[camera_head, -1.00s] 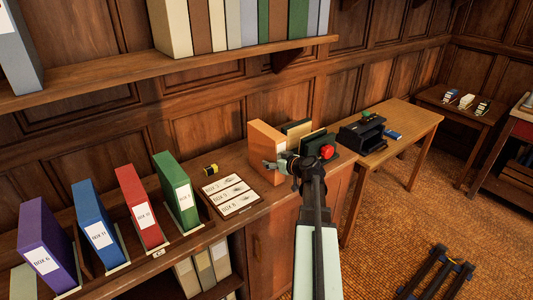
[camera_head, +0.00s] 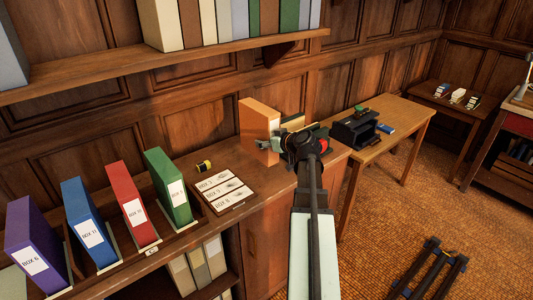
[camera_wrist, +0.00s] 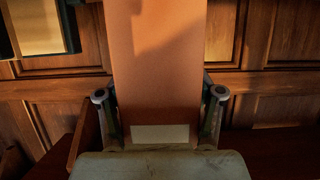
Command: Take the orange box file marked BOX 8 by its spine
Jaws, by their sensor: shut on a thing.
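The orange box file (camera_head: 257,122) is upright above the right end of the wooden counter, with a pale label on its spine. Its label text is not readable. My gripper (camera_head: 270,144) is shut on the lower part of the file from the spine side. In the wrist view the orange spine (camera_wrist: 158,60) fills the middle, with one finger of my gripper (camera_wrist: 160,100) against each side. A pale blank-looking label (camera_wrist: 160,133) shows low between the fingers. The file's base appears slightly clear of the counter; my gripper partly hides it.
Purple (camera_head: 37,235), blue (camera_head: 88,215), red (camera_head: 133,200) and green (camera_head: 170,180) box files stand in a row to the left. A card board (camera_head: 222,190) and a yellow-black item (camera_head: 204,166) lie between. A shelf (camera_head: 200,62) of files runs above.

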